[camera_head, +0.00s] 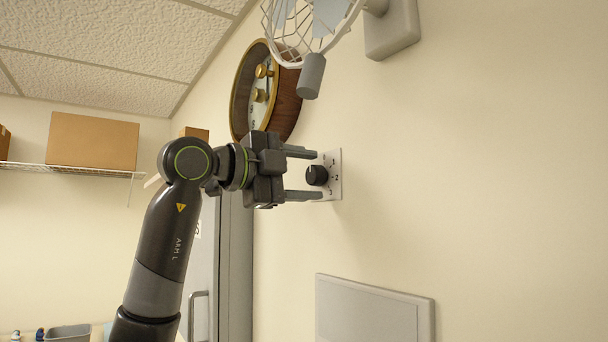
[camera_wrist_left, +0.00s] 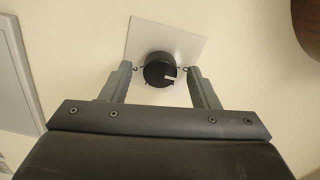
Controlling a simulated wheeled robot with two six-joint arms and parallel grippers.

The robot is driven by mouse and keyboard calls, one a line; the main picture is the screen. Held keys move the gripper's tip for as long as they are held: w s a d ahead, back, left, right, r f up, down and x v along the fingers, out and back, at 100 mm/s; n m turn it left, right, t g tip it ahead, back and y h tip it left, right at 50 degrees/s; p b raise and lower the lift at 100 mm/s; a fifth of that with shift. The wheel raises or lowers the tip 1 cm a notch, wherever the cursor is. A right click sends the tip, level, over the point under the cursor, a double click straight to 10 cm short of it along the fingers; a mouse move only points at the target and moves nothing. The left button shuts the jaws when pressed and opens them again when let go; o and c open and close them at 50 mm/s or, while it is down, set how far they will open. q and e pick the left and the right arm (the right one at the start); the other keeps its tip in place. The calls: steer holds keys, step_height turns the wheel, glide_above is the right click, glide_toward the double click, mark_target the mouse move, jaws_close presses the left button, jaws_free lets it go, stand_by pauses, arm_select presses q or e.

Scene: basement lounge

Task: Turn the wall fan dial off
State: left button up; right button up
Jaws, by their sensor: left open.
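The wall fan dial is a round black knob (camera_head: 316,175) on a white square plate (camera_head: 334,172) on the cream wall. In the left wrist view the knob (camera_wrist_left: 160,69) carries a pale pointer mark on its lower right side, and the plate (camera_wrist_left: 180,42) shows behind it. My left gripper (camera_head: 312,174) is open, its two fingers reaching toward the plate, one above and one below the knob. In the left wrist view the fingers (camera_wrist_left: 160,82) stand on either side of the knob, with gaps visible. The wall fan (camera_head: 308,30) hangs above, partly cut off. My right gripper is not in view.
A round wood-rimmed clock (camera_head: 262,88) hangs on the wall close above my left gripper. A grey wall panel (camera_head: 372,312) is below the dial. A door (camera_head: 205,270) and a shelf with boxes (camera_head: 92,141) are at left. The wall right of the dial is clear.

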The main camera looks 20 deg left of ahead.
arm_select(q)
steer(key=shift+s+a, duration=0.15)
steer(key=shift+s, duration=0.1)
steer(key=b+v, duration=0.5)
steer(key=v, duration=1.2)
steer(key=shift+w, duration=0.1)
